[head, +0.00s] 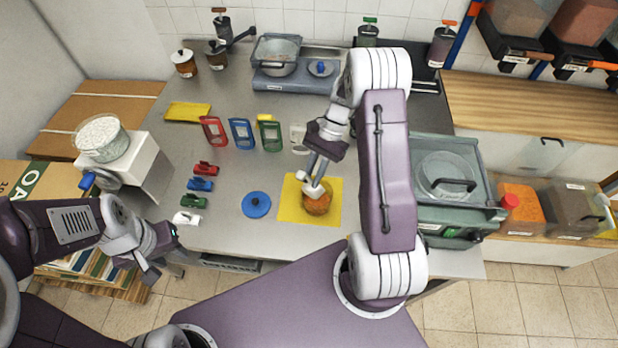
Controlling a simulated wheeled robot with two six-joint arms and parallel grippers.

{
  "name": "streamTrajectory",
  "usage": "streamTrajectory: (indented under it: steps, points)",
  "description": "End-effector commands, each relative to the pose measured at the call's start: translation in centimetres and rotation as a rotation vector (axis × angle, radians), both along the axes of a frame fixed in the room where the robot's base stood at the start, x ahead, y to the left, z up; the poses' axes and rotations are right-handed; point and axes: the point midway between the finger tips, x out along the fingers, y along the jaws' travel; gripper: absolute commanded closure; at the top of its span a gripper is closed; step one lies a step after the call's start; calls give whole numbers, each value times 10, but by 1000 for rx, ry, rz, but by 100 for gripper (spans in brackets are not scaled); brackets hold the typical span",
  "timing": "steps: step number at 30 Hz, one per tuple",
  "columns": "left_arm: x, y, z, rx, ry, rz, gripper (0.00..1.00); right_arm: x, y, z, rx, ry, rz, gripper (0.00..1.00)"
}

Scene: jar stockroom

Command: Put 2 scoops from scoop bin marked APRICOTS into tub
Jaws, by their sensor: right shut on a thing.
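A small round tub (317,205) with orange contents stands on a yellow mat (291,211) on the steel worktop. My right gripper (312,184) reaches down over its top and is shut on a small white thing that looks like a handle. The fingers cover the tub's far rim, and I cannot tell whether they touch it. A bin with orange contents (519,208) stands at the right; its label is too small to read, so I cannot confirm it is APRICOTS. My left gripper (143,281) is empty and open, low at the left, away from the tub.
A blue round lid (257,204) lies left of the mat. Coloured clips (201,184) and upright tags (242,134) stand further left. A scale (290,80) is at the back.

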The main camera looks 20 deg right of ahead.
Motion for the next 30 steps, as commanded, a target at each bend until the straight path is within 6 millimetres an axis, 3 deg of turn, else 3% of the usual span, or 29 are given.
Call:
streamTrajectory:
  steps: [7, 18, 30]
  points:
    - [0, 0, 11, 0, 0, 0, 64, 9, -17, 1, 151, 85, -1, 100]
    - [0, 0, -18, 0, 0, 0, 64, 20, -35, -2, 331, 188, 0, 100]
    - [0, 0, -41, 0, 0, 0, 64, 25, -43, 3, 410, 234, 0, 100]
